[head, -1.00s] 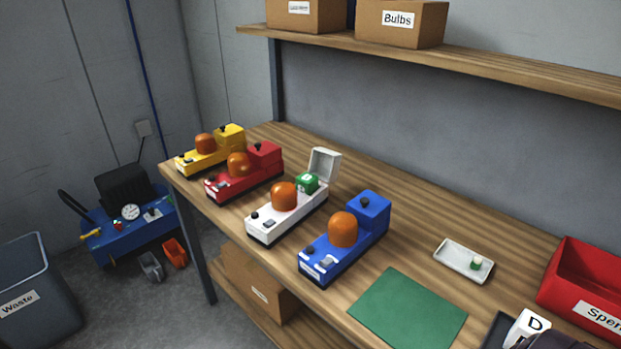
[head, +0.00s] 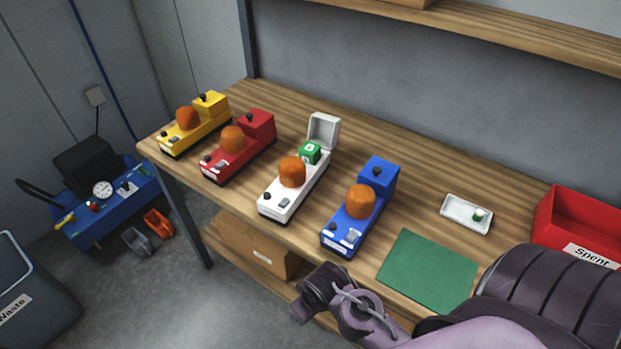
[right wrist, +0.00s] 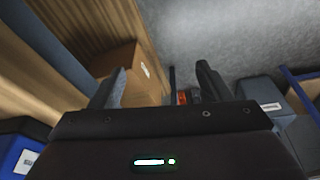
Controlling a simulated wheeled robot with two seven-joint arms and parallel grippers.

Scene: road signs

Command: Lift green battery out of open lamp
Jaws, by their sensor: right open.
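The open lamp (head: 280,204) is white with an orange dome, and stands on the bench between the red and blue lamps. Its lid (head: 323,131) is raised at the back. The green battery (head: 310,152) sits in the opened rear compartment, its top showing. My right gripper (head: 318,291) is in front of the bench edge, lower in the picture than the lamps and apart from them. In the right wrist view (right wrist: 157,82) its two fingers are spread with nothing between them. My left gripper is not in view.
Yellow (head: 200,136), red (head: 245,151) and blue (head: 347,226) lamps stand closed on the bench. A shelf (head: 480,28) overhangs behind.

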